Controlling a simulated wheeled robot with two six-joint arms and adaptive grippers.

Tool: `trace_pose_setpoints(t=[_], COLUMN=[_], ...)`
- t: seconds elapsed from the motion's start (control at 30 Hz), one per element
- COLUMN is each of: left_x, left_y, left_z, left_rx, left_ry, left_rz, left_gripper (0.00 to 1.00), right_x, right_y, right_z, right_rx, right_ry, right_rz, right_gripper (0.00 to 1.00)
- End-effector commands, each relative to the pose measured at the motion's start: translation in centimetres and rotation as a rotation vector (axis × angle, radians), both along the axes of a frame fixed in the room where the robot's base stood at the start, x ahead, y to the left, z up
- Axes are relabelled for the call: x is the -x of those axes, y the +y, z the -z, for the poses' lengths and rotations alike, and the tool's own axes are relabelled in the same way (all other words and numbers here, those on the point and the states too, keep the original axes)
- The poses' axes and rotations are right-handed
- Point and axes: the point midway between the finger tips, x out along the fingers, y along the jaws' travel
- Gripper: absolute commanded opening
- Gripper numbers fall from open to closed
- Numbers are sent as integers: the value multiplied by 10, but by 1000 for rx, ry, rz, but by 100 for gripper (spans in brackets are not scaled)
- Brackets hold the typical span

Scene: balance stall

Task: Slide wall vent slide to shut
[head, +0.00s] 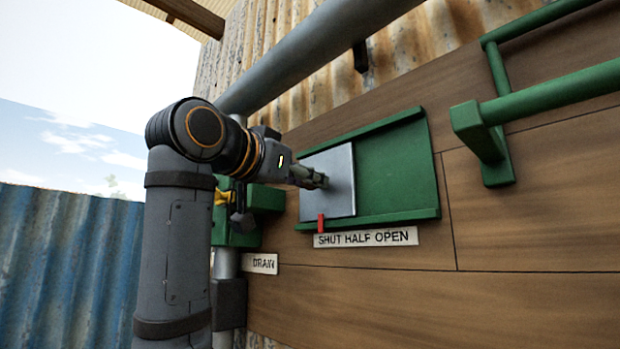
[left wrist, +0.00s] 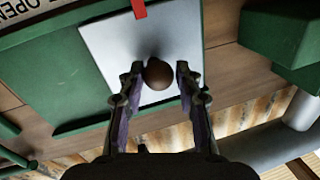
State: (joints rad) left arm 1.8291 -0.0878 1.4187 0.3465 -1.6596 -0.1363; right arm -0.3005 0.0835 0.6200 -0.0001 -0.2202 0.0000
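The wall vent is a green panel (head: 398,168) with rails above and below, fixed to the plank wall. Its silver slide plate (head: 340,203) sits at the panel's left end, and green shows to its right. A red pointer (head: 321,223) at the plate's lower edge is above the word SHUT on the label (head: 366,238). My left gripper (head: 318,180) is in front of the plate. In the left wrist view, a round brown knob (left wrist: 158,74) on the plate lies between the open fingers (left wrist: 160,88). It is nearer the left-hand finger; I cannot tell if they touch. My right gripper is out of view.
A thick grey pipe (head: 310,55) slopes above the vent. A green handrail (head: 555,90) sticks out at the right. Green fittings (head: 265,198) with a yellow part and a DRAIN label (head: 261,263) are close below my left wrist. The planks below the vent are clear.

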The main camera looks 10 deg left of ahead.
Motion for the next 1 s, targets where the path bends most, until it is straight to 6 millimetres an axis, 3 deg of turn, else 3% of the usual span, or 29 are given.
trace_pose_setpoints(t=[0.13,0.47,0.57,0.8,1.0], left_x=[0,4,18,71,101], left_y=[0,2,8,35,49], left_z=[0,0,-1,0,0], left_rx=[0,0,1,1,1], left_ry=[0,1,-2,-2,-1], left_rz=[0,1,0,-4,-1], left_gripper=[54,54,54,54,54], right_x=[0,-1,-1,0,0], right_y=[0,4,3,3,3], right_z=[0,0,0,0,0], right_rx=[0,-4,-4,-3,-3], right_ry=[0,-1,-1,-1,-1], right_rz=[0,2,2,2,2], right_gripper=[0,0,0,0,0])
